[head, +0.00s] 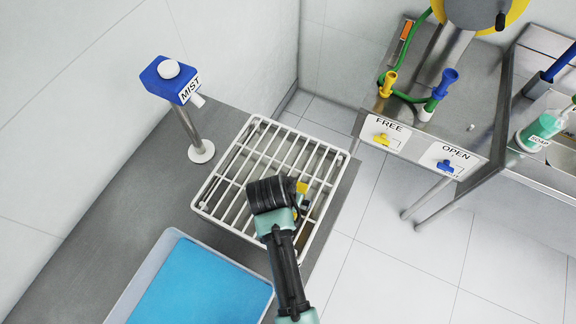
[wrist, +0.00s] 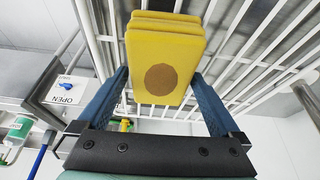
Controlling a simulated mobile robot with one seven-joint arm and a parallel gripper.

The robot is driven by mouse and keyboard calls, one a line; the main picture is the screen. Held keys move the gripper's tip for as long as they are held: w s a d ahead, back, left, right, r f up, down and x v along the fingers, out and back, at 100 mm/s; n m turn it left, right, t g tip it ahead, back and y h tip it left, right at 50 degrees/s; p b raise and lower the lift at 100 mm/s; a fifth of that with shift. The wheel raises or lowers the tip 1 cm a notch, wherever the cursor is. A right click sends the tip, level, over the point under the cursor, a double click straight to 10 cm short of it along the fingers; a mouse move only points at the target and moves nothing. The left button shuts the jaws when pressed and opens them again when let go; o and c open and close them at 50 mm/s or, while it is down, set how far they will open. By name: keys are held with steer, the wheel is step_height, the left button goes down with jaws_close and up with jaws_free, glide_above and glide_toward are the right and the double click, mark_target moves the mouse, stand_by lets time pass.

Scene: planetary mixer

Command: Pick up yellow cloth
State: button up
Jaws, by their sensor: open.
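The yellow cloth (wrist: 165,48) shows in the wrist view as a folded, layered yellow block with a round brown spot on its near face. It is at the white wire rack (wrist: 240,62). My gripper (wrist: 160,85) is open, with one blue finger on each side of the cloth's lower end. I cannot tell whether either finger touches it. In the head view a small yellow patch of the cloth (head: 302,187) shows beside my wrist, over the rack (head: 228,165). My wrist hides most of it there.
A blue-and-white MIST dispenser (head: 170,80) stands left of the rack on the grey counter (head: 120,195). A tray with a blue inside (head: 205,285) lies at the front. A steel sink unit with FREE and OPEN labels (head: 447,160) stands right, across open floor.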

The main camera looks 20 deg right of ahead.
steer(key=shift+f, duration=0.2)
stand_by(0.3)
steer(key=shift+c, duration=0.3)
steer(key=c, duration=1.1)
step_height(320, 180, up, 11)
steer(key=shift+f+b, duration=0.2)
steer(key=shift+b, duration=0.45)
